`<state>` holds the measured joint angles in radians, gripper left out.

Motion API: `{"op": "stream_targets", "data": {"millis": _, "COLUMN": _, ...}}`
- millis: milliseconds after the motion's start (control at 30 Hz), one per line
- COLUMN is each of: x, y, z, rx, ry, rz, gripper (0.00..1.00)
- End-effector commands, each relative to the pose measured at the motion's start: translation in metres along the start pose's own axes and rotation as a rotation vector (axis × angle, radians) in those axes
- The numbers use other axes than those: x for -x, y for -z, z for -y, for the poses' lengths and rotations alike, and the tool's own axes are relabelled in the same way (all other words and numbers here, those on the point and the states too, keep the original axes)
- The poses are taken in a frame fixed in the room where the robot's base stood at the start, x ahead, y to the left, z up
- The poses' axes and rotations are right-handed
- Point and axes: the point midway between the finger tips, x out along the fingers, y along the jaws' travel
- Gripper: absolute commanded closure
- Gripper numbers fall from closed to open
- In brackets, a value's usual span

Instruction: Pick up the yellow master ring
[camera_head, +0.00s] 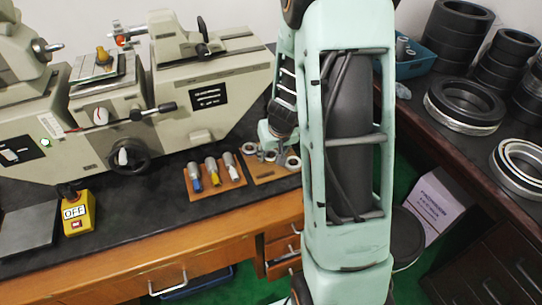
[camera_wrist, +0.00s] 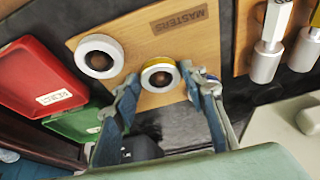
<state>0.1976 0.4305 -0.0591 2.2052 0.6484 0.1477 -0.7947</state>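The yellow master ring (camera_wrist: 159,75) has a silver-white face, a yellow edge and a dark centre. In the wrist view it sits at the lower edge of the wooden board marked MASTERS (camera_wrist: 150,33). My gripper (camera_wrist: 158,80) is open, with one finger on each side of this ring; I cannot tell whether either finger touches it. In the head view my gripper (camera_head: 272,138) is low over the board (camera_head: 262,178), where the yellow ring cannot be made out.
Another master ring (camera_wrist: 100,56) sits to the left on the board. A blue-edged ring (camera_wrist: 213,76) is partly hidden behind my right finger. A holder with colored-handled gauges (camera_head: 213,177) stands beside the board. A measuring machine (camera_head: 205,85) stands close behind.

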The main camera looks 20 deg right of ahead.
Motion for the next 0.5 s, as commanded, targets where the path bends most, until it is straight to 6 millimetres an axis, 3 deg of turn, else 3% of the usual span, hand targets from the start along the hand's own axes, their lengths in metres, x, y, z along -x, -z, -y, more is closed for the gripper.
{"op": "stream_targets", "data": {"millis": 33, "x": 0.0001, "y": -0.0001, "z": 0.0000, "rx": 0.000, "ry": 0.000, "rz": 0.000, "gripper": 0.68}}
{"op": "stream_targets", "data": {"millis": 267, "x": 0.0002, "y": -0.0001, "z": 0.0000, "rx": 0.000, "ry": 0.000, "rz": 0.000, "gripper": 0.93}}
{"op": "stream_targets", "data": {"millis": 500, "x": 0.0009, "y": 0.0005, "z": -0.0001, "rx": 0.000, "ry": 0.000, "rz": -0.001, "gripper": 0.93}}
